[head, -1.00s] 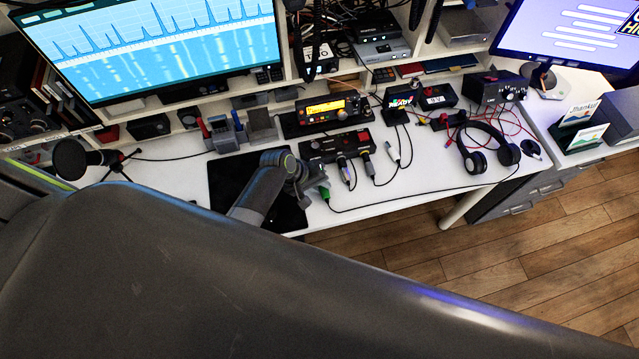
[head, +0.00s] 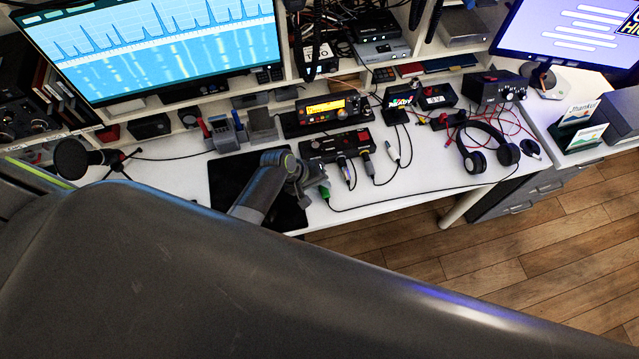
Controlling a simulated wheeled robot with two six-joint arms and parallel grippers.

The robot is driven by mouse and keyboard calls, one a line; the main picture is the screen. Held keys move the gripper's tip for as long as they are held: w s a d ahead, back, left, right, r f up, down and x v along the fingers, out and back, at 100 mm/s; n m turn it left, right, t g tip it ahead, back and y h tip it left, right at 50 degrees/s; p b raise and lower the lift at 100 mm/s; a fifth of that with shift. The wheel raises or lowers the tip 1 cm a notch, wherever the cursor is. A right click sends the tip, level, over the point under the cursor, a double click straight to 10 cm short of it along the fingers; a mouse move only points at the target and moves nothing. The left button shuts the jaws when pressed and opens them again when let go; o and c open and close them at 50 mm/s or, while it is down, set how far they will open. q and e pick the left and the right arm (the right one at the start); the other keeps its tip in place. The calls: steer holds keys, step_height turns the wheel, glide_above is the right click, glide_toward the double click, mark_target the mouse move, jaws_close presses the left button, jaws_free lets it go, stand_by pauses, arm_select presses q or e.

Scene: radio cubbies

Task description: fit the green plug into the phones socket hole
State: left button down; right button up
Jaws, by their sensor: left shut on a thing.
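My left gripper (head: 313,179) is shut on the green plug (head: 324,191), near the desk's front edge. The plug's cable runs from it to the right across the desk toward the headphones (head: 487,146). The black socket box (head: 325,148) stands just behind the gripper, with several other plugs and cables at its front. The gripper is close in front of the box's left part. The phones socket hole is too small to make out, and I cannot tell whether the plug touches the box. My right gripper is not in view.
A black mat (head: 222,176) lies under my left arm. A radio with a lit orange display (head: 325,108) stands behind the box. A microphone (head: 72,160) stands at the left. The white desk is clear at front right.

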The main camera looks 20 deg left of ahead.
arm_select(q)
steer(key=shift+w+a+b, duration=0.3)
steer(key=shift+w+a, duration=0.25)
steer(key=shift+w, duration=0.25)
steer(key=shift+w+a+b, duration=0.3)
steer(key=shift+w+a, duration=0.25)
steer(key=shift+w, duration=0.25)
steer(key=c, duration=1.2)
jaws_free()
steer(key=shift+s+a+r, duration=0.15)
steer(key=shift+a+r, duration=0.2)
steer(key=shift+r, duration=0.15)
steer(key=v, duration=1.6)
steer(key=shift+d, duration=0.15)
steer(key=shift+r, duration=0.15)
